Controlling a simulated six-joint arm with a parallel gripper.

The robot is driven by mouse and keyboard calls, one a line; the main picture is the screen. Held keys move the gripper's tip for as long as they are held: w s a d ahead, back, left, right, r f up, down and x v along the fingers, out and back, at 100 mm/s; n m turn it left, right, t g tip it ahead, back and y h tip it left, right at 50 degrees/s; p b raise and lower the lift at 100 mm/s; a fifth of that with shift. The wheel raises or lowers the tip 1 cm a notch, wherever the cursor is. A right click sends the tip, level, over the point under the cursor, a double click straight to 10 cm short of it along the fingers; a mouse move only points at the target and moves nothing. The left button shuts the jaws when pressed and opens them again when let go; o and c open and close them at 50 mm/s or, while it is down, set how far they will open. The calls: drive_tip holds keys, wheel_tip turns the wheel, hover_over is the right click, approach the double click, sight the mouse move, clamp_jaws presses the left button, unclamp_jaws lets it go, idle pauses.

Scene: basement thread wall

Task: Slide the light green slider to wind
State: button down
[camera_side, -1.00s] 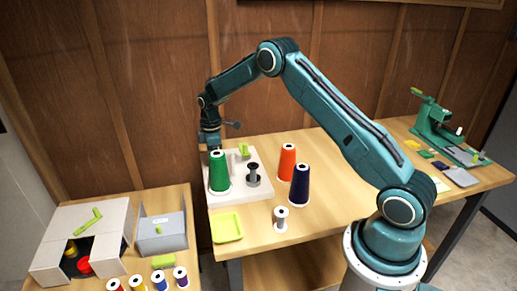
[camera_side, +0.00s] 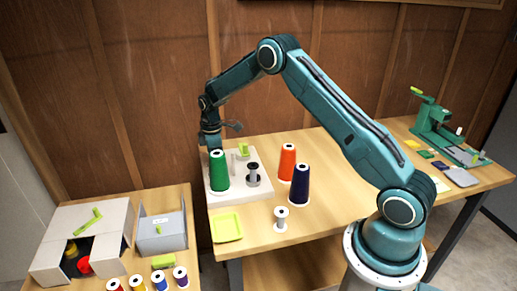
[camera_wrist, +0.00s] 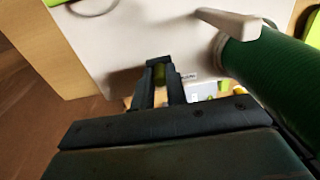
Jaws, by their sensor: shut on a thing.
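In the wrist view, my gripper (camera_wrist: 160,80) is shut on the small light green slider (camera_wrist: 158,74), of which only a little shows between the dark fingers. A small white label (camera_wrist: 188,77) with unreadable text is just right of the fingertips. In the side view, my gripper (camera_side: 212,148) is low behind the green thread cone at the back left of the pale winder base (camera_side: 214,198). There the cone hides the fingertips and the held slider.
The green cone (camera_side: 219,171) stands close by the gripper and fills the right of the wrist view. A grey bobbin (camera_side: 253,174) and a light green part (camera_side: 243,150) are on the base. Orange (camera_side: 287,163) and navy (camera_side: 300,186) cones stand to the right.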

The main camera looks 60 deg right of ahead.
drive_tip(key=shift+s+a, duration=0.8)
drive_tip(key=shift+a, duration=0.05)
drive_tip(key=c, duration=1.4)
unclamp_jaws()
drive_tip(key=shift+r, duration=0.15)
drive_tip(key=shift+r, duration=2.9)
wheel_tip(320, 180, up, 4)
